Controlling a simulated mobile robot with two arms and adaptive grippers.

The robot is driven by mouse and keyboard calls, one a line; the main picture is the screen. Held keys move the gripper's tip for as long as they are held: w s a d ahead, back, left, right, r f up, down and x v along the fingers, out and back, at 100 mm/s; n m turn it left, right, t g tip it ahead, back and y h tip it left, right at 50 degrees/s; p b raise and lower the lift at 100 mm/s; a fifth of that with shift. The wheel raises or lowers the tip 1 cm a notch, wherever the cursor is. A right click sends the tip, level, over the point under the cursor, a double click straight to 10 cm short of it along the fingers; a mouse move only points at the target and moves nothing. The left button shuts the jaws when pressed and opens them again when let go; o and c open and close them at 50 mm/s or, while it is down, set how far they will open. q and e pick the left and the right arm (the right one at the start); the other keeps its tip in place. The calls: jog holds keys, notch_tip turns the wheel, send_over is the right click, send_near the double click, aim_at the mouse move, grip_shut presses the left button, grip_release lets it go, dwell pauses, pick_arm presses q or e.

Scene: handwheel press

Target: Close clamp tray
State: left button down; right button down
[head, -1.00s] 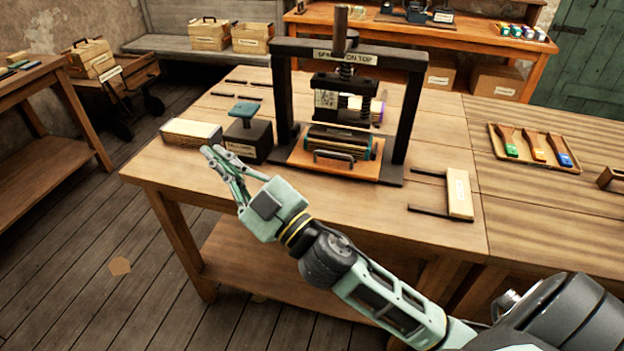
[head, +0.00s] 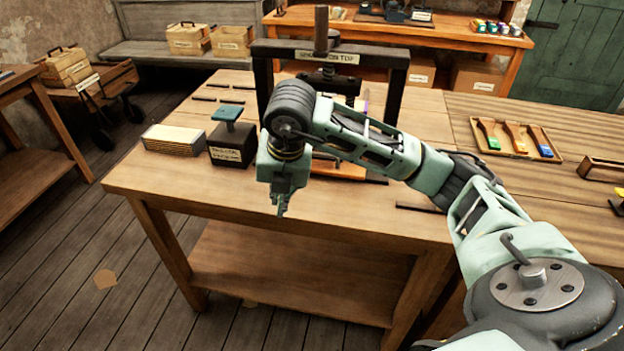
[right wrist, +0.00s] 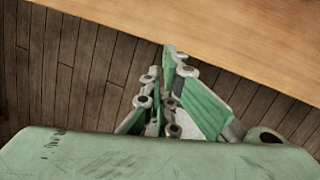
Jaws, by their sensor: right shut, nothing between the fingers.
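The black press (head: 396,95) stands on the workbench, with a sign on its crossbeam and a wooden post rising from the top. My right arm crosses in front of its lower part. Only a bit of the orange-brown clamp tray (head: 345,172) shows below the arm, and its handle is hidden, so I cannot tell its exact position. My right gripper (head: 281,207) is shut and empty. It points down near the bench's front edge, in front of the press and to its left. In the right wrist view the gripper (right wrist: 162,68) appears against the bench edge and floor. My left gripper is out of view.
A black block with a teal top (head: 232,145) and a pale stack (head: 183,140) stand left of the press on the workbench (head: 160,182). A tray of coloured brushes (head: 515,140) lies on the right. Bare floor shows at the left.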

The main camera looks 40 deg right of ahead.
jog(key=d+r+m+h, duration=0.2)
jog(key=d+r+h, duration=0.1)
jog(key=d, duration=0.5)
jog(key=x, duration=0.3)
jog(key=p+x, duration=0.1)
jog(key=x, duration=0.6)
jog(key=shift+s, duration=0.35)
jog(key=shift+w+d+r+p, duration=0.15)
jog(key=shift+w+d+p, duration=0.5)
jog(key=shift+w+d, duration=0.7)
jog(key=shift+d, duration=0.05)
